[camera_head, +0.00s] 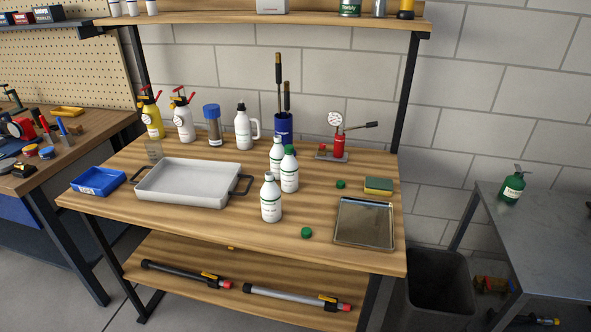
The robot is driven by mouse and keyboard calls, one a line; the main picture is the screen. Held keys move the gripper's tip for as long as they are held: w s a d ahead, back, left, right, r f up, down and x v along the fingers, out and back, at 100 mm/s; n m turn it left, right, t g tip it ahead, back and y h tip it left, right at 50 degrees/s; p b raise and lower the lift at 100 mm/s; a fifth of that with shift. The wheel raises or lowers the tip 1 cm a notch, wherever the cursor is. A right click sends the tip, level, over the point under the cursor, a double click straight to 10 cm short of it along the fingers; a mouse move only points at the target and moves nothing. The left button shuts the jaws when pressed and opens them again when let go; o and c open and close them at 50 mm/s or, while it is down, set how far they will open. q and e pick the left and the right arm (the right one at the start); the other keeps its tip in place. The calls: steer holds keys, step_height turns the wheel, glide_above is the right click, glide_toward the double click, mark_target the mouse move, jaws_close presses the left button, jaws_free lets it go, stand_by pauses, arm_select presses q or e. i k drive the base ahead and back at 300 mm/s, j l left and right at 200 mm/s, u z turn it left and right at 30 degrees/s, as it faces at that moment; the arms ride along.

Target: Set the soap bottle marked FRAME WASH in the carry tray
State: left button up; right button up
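The carry tray appears to be the light grey tray (190,203) with black handles, on the left of the wooden workbench; it looks empty. A green pump bottle (512,188) stands upright on the grey table at the right and looks like a soap bottle. Its pale label is too small to read. Three white bottles stand mid-bench: a front one (271,202) with no green cap, one with a green cap (289,170), and one partly hidden behind it (276,152). Their label words cannot be read. Neither of my grippers is in view.
Loose green caps (306,232) lie on the bench near a shallow metal tray (364,222) and a sponge (379,185). A blue bin (98,181) sits left of the carry tray. Spray bottles (183,117) stand behind it. A dark bin (436,280) stands between bench and grey table (540,235).

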mark_target(174, 183)
steer(key=i+l+z, duration=0.1)
steer(key=i, duration=0.3)
steer(key=i+l+z, duration=0.1)
steer(key=i, duration=0.35)
steer(key=l, duration=0.1)
